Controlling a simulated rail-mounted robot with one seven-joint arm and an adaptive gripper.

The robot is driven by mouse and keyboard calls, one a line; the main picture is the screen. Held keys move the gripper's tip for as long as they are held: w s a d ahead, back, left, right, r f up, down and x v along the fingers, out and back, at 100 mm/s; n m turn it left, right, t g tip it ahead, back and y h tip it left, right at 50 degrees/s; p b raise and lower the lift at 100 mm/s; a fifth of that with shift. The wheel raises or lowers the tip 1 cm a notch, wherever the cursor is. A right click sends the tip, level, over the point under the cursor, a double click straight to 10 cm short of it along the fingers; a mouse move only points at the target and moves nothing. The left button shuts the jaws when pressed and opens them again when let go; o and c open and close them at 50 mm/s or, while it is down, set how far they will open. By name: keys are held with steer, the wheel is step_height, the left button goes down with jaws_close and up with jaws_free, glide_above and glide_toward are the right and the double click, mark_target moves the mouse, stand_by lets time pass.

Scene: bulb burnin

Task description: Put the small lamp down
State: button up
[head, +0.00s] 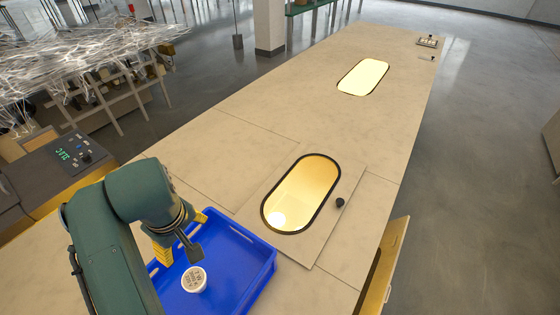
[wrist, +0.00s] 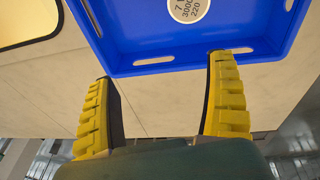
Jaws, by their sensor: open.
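The small lamp (head: 194,279) is white and round with printed text on its top face. It sits inside the blue tray (head: 262,262). In the wrist view the lamp (wrist: 188,10) is at the top edge, partly cut off, showing printed numbers, within the blue tray (wrist: 150,60). My gripper (head: 178,245) is over the tray's back left part, apart from the lamp. In the wrist view my gripper (wrist: 157,75) has its two yellow fingers spread wide with nothing between them.
A lit oval opening (head: 301,195) with a dark rim lies right of the tray, with a black knob (head: 340,202) beside it. A second lit oval (head: 363,77) is farther along the bench. A console with a green display (head: 64,154) stands at left. The middle bench top is clear.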

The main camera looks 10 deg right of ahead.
steer(key=w+d+r+m+t, duration=0.3)
steer(key=d+r+t, duration=0.3)
steer(key=r, duration=0.1)
steer(key=w+d+r+m+t, duration=0.2)
steer(key=d+r+m+t, duration=0.1)
steer(key=d+r+t, duration=0.3)
steer(key=s+d+r+m+t, duration=0.2)
steer(key=s+d+r+t, duration=0.2)
steer(key=s+r, duration=0.4)
steer(key=s+d+r+m+t+h, duration=0.1)
steer(key=s+d+r+m+t, duration=0.1)
steer(key=s+d+r+t, duration=0.2)
steer(key=s+r, duration=0.3)
steer(key=r, duration=0.1)
steer(key=shift+s+d+r+m+h, duration=0.15)
steer(key=shift+s+d+m+h, duration=0.15)
steer(key=shift+s+d, duration=0.1)
